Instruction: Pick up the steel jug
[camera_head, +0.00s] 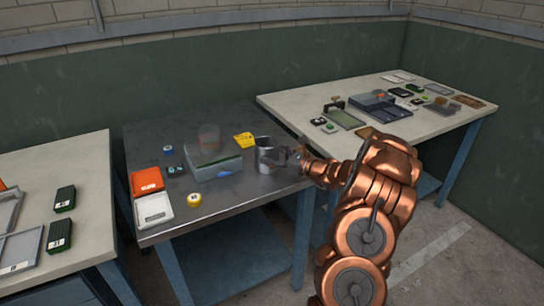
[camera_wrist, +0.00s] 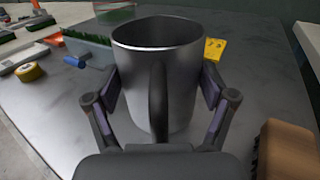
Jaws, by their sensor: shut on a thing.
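The steel jug (camera_head: 265,156) is a grey metal vessel near the right end of the middle metal-topped table (camera_head: 190,232). In the wrist view the jug (camera_wrist: 135,62) stands upright with its open mouth up and its dark handle facing me. My gripper (camera_head: 291,158) reaches it from the right. In the wrist view my gripper (camera_wrist: 160,88) has one finger on each side of the jug and is shut on it, with the handle between the fingers. Whether the jug's base touches the table is hard to tell.
A grey box with green contents (camera_head: 214,163) stands just left of the jug. A yellow card (camera_head: 244,139) lies behind it. A yellow tape roll (camera_head: 194,200), an orange tray (camera_head: 146,181) and a white tray (camera_head: 153,209) lie further left.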

